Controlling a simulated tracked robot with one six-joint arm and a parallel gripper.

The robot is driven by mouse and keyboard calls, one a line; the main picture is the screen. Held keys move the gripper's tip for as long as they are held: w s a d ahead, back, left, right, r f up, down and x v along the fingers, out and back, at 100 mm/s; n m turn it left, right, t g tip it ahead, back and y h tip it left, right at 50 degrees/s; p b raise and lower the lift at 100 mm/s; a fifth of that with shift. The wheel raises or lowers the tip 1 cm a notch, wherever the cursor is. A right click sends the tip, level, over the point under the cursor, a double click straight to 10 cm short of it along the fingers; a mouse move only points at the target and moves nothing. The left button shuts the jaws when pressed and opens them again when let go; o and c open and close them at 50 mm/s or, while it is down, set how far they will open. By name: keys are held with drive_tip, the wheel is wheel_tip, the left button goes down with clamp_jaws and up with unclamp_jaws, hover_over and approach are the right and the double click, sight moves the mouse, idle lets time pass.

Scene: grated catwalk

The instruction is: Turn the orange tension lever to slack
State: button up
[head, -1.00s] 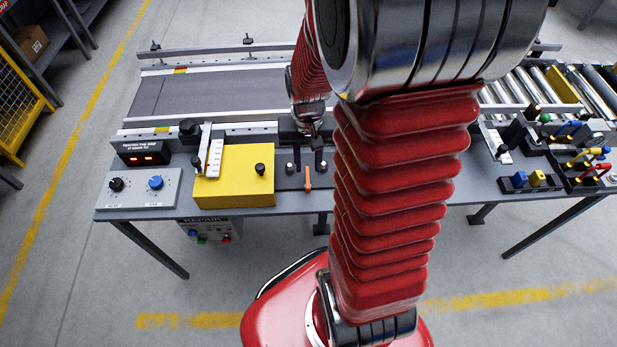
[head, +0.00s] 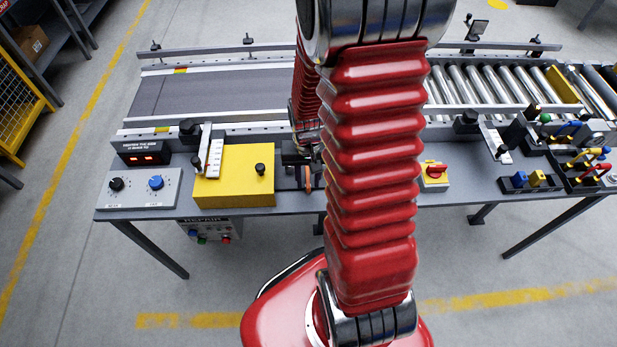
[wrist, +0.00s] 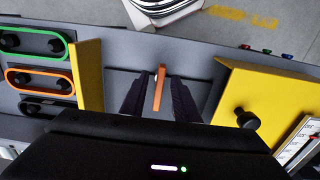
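The orange tension lever (wrist: 159,88) shows upright in the wrist view, between the two dark fingers of my gripper (wrist: 157,100). The fingers are apart, with a visible gap on each side of the lever, so my gripper is open around or just above it. In the head view the lever (head: 308,180) is a small orange piece at the bench's front, partly covered by my gripper (head: 306,170). The lever's pivot and any slack marking are hidden or too small to read.
A yellow box (head: 235,177) with a black knob stands close left of the lever in the head view. A yellow plate (wrist: 89,75) stands on the lever's other side in the wrist view. A red rotary switch (head: 434,176) sits farther right.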

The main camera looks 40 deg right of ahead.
drive_tip(key=shift+c, duration=0.3)
clamp_jaws()
drive_tip(key=shift+m, duration=0.4)
drive_tip(key=m, duration=0.6)
drive_tip(key=shift+w, duration=0.1)
drive_tip(key=m, duration=0.5)
drive_tip(key=shift+m, duration=0.3)
drive_tip(key=m, duration=0.5)
drive_tip(key=shift+m, duration=0.3)
drive_tip(key=shift+o, duration=0.3)
unclamp_jaws()
